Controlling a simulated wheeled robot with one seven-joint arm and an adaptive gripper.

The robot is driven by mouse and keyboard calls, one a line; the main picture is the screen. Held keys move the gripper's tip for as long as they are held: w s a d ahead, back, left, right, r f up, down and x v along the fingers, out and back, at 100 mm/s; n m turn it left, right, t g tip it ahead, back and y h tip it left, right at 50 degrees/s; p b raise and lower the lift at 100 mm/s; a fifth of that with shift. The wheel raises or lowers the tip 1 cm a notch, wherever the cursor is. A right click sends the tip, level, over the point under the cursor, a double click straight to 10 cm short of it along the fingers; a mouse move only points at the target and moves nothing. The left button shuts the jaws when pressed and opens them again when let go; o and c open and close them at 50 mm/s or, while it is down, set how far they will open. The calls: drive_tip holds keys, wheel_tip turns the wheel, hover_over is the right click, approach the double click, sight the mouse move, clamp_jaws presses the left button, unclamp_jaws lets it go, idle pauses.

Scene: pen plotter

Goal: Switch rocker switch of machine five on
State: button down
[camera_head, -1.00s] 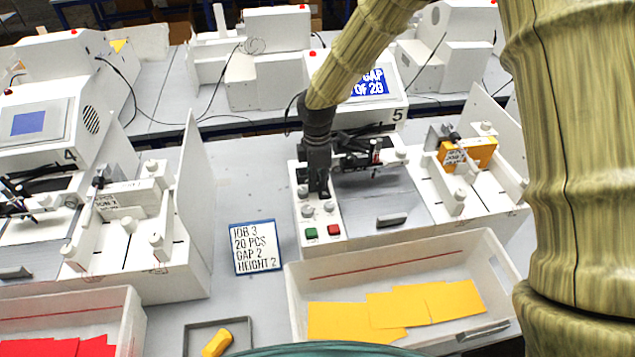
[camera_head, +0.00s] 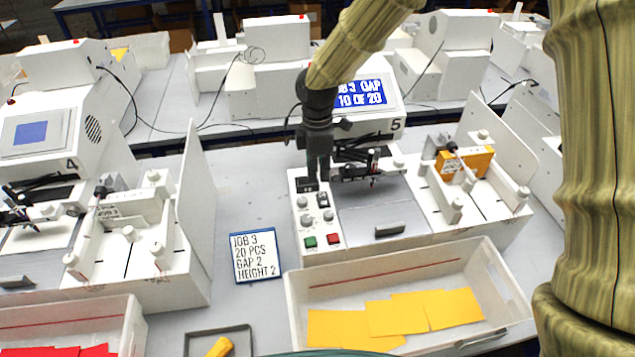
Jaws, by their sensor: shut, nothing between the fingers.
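Machine five (camera_head: 396,125) stands right of centre, with a "5" on its front and a lit blue display (camera_head: 362,94) reading "JOB 3 GAP 10 OF 20", its left edge partly covered by my arm. Its control panel (camera_head: 318,222) has dark switches at the top, pale knobs, a green button (camera_head: 310,241) and a red button (camera_head: 333,239). A small black-and-white switch, seemingly the rocker switch (camera_head: 323,200), shows just below my gripper; its tilt is too small to read. My gripper (camera_head: 318,174) is shut and empty, pointing down over the panel's top end.
A bin (camera_head: 405,258) with yellow sheets stands in front of machine five. A job card (camera_head: 256,257) lies left of it, and a grey tray (camera_head: 190,345) holds a yellow object. Machine four (camera_head: 72,165) is at the left. A plotting arm (camera_head: 370,165) is close right of my gripper.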

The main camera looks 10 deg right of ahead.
drive_tip(key=shift+s+r+b, duration=0.25)
drive_tip(key=shift+r+b, duration=0.2)
drive_tip(key=shift+r, duration=1)
drive_tip(key=shift+s+r+b, duration=0.2)
drive_tip(key=shift+r+b, duration=0.25)
drive_tip(key=shift+r, duration=0.95)
